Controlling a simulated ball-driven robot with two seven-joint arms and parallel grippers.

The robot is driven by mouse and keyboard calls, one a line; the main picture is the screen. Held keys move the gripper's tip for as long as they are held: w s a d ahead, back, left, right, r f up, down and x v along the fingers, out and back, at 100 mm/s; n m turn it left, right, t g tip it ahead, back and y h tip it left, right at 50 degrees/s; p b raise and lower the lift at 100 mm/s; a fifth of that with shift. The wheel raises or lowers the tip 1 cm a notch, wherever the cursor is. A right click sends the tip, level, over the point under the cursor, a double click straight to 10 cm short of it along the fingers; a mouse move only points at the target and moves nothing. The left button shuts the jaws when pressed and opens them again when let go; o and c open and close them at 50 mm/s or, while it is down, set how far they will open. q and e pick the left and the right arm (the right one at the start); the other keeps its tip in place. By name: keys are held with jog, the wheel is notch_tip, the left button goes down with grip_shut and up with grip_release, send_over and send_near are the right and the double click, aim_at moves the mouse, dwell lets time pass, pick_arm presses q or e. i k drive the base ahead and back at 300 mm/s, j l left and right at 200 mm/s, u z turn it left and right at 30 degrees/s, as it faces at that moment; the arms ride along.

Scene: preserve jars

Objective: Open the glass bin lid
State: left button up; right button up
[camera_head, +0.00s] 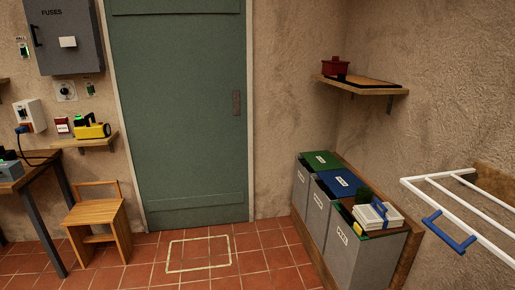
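Three grey bins stand in a row against the right wall. The far bin (300,190) has a shut green lid (321,160) with a small white label. The middle bin (318,213) has a shut blue lid (340,182), also labelled. The near bin (350,256) has a bundle of papers with a blue strap (377,215) on its top, which hides most of its lid. The labels are too small to read, so I cannot tell which bin is for glass. Neither of my grippers is in view.
A white rack with a blue handle (450,232) juts from the right wall near the bins. A shelf (361,88) with a red pot hangs above. A wooden chair (96,220) stands left of the green door (178,120). The tiled floor, with a marked square (199,237), is clear.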

aim_at(319, 160)
jog(key=i+j, duration=0.1)
jog(key=i, duration=2.25)
jog(key=l+z, duration=0.05)
jog(key=l, duration=0.05)
